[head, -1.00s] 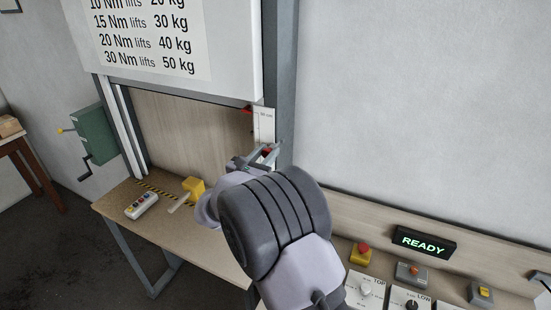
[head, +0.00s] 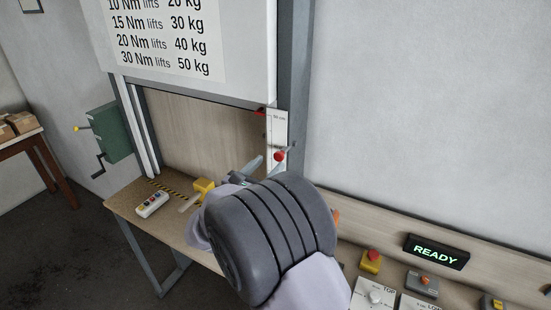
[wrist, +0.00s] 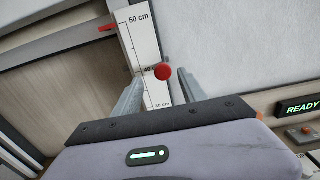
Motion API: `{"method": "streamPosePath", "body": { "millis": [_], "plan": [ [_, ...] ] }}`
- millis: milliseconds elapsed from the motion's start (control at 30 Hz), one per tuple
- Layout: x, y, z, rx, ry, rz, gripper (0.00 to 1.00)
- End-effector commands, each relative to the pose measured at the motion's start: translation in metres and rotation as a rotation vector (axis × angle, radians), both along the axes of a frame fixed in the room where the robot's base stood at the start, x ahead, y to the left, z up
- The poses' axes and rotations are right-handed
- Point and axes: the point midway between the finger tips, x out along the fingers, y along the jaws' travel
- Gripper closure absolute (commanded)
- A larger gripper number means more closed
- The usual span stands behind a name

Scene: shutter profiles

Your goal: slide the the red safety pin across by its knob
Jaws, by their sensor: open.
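The red knob (head: 279,156) of the safety pin is at the right side of the shutter frame, beside the lower part of the white scale strip (head: 276,128). In the wrist view the round red knob (wrist: 163,72) appears between the fingertips of my gripper (wrist: 161,80), with a gap on either side. My gripper (head: 271,158) is open, and its fingers reach toward the knob from below in the head view. I cannot tell how deep the knob lies between the fingers. The pin's shaft is not clearly visible.
The shutter panel (head: 240,55) is partly raised, with a red pointer (head: 258,113) at the scale. A yellow block (head: 203,187) and a button box (head: 152,204) lie on the bench. A READY display (head: 436,251) and several controls are at lower right.

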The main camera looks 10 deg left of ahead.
Motion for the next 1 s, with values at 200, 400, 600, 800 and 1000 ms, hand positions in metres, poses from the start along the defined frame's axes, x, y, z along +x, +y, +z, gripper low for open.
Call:
{"method": "streamPosePath", "body": {
  "millis": [200,400,600,800,1000],
  "plan": [
    [-0.063,0.025,0.000,0.000,0.000,0.005,0.51],
    [-0.100,0.037,0.000,0.000,0.000,0.002,0.51],
    [-0.108,0.040,0.000,0.000,0.000,0.001,0.51],
    [-0.107,0.039,0.000,0.000,0.000,0.001,0.51],
    [-0.105,0.019,-0.002,0.045,0.010,-0.049,0.51]
  ]
}}
